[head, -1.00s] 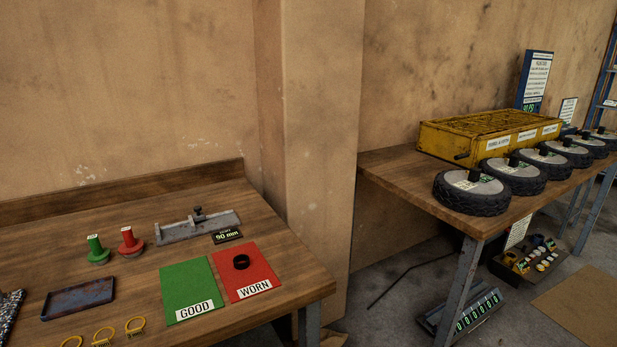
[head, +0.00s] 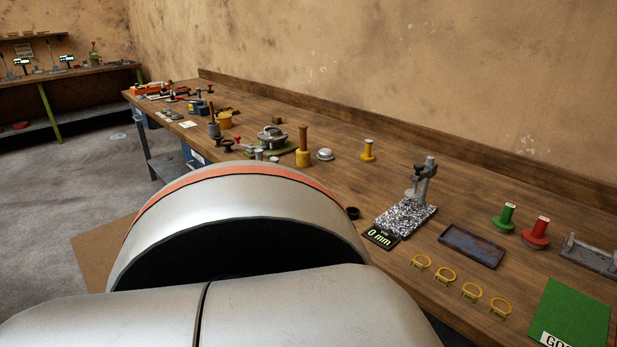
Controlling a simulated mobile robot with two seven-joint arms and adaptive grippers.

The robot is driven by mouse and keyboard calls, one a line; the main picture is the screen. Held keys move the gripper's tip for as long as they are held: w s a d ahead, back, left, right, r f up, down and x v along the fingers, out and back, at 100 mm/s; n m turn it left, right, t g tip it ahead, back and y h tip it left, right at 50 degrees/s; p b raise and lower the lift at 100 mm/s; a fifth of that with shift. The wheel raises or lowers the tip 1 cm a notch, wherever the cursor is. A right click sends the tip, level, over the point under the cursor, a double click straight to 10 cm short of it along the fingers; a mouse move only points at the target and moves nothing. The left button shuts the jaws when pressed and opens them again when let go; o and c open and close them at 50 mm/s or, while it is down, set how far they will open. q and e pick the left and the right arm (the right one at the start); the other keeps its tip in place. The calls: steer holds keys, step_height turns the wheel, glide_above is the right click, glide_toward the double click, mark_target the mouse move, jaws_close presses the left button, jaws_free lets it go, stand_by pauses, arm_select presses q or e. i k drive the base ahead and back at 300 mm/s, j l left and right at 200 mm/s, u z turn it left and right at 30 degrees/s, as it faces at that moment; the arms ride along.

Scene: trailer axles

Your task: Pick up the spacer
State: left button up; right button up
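A small black ring (head: 352,212), the likely spacer, lies on the wooden bench (head: 335,182) just left of the dial gauge stand (head: 421,182). It sits close behind the edge of my large grey arm link, which fills the lower left and middle of the head view. Neither of my grippers is in view, so I cannot see whether they hold anything. The green mat (head: 567,318) shows only in part at the lower right. The red mat beside it is out of view.
Several yellow rings (head: 445,275) lie along the bench's front. A blue-grey tray (head: 471,246), a green plug gauge (head: 504,217) and a red one (head: 536,232) stand behind them. A yellow spool (head: 368,151) stands farther back. A "0 mm" display (head: 381,238) fronts the gauge stand.

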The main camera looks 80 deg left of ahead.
mark_target(356, 211)
steer(key=u, duration=2.15)
steer(key=i+j, duration=0.1)
steer(key=j, duration=0.4)
steer(key=i+j, duration=0.1)
steer(key=j, duration=0.45)
steer(key=j+z, duration=0.35)
steer(key=j, duration=0.5)
steer(key=i, duration=0.05)
